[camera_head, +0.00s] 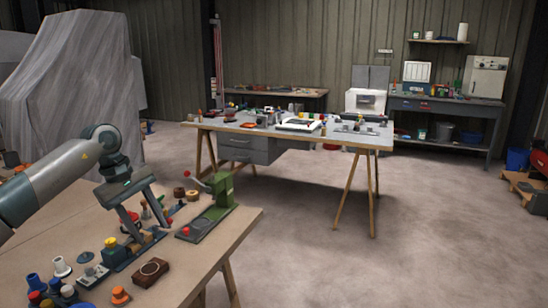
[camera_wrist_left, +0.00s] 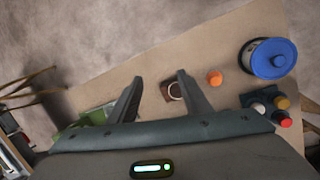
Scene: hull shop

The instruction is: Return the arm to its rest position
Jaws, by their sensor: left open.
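My left gripper (camera_head: 149,231) hangs above the near workbench (camera_head: 232,234) in the head view, with its fingers pointing down and spread apart. In the left wrist view the two fingers (camera_wrist_left: 158,80) stand apart with nothing clamped between them. A small brown block with a round top (camera_wrist_left: 167,91) shows between and beyond the fingers; it also lies on the bench in the head view (camera_head: 151,272), nearer the camera than the gripper. Small items behind the fingers are partly hidden. My right gripper is in neither view.
A green bench tool with a red knob (camera_head: 214,208) stands right of the gripper. An orange cap (camera_head: 119,296) and several coloured containers crowd the bench's front left. A blue-lidded container (camera_wrist_left: 270,60) shows in the wrist view. Open floor (camera_head: 300,240) separates another table (camera_head: 290,137).

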